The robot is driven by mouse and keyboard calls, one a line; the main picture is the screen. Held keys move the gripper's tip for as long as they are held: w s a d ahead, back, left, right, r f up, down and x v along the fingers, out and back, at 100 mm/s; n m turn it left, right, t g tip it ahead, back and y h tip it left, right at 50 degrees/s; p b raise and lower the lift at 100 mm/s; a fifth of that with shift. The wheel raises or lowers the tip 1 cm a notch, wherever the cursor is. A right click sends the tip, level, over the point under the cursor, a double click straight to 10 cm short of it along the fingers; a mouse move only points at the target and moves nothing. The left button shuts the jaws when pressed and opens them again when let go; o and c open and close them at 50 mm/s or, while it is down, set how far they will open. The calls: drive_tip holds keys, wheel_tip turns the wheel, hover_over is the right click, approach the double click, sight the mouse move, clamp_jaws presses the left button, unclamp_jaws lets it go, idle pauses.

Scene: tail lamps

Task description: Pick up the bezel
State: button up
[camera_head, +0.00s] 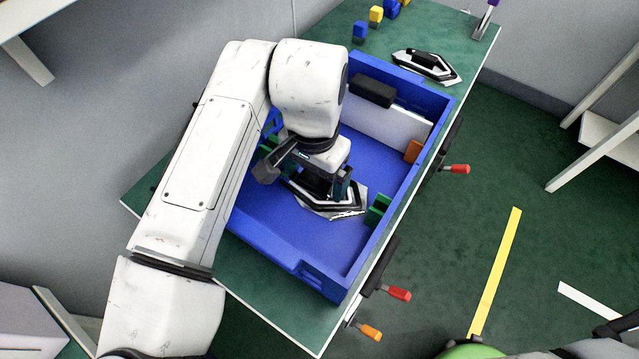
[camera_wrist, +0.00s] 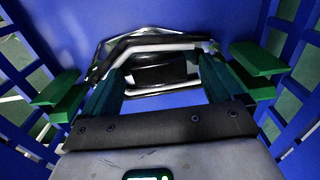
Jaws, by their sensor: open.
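A bezel (camera_head: 343,211), a black and silver-white angular frame, lies on the blue floor of the open crate (camera_head: 283,250). My gripper (camera_head: 323,188) is right over it and hides part of it in the head view. In the wrist view the bezel (camera_wrist: 150,43) lies ahead of and between the two dark teal fingers (camera_wrist: 160,72). The fingers are apart with nothing clearly held between them. I cannot tell whether they touch the bezel. A similar black and white frame (camera_head: 427,66) lies on the green table beyond the crate.
Green blocks (camera_wrist: 257,60) (camera_wrist: 58,95) stand on both sides of the bezel. A white panel, a black block (camera_head: 373,91) and an orange block (camera_head: 413,151) are at the crate's far side. Clamps with red handles (camera_head: 398,293) line the table's right edge.

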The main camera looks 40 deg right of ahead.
drive_tip(key=c, duration=1.1)
drive_tip(key=shift+c, duration=0.2)
drive_tip(key=shift+r, duration=0.15)
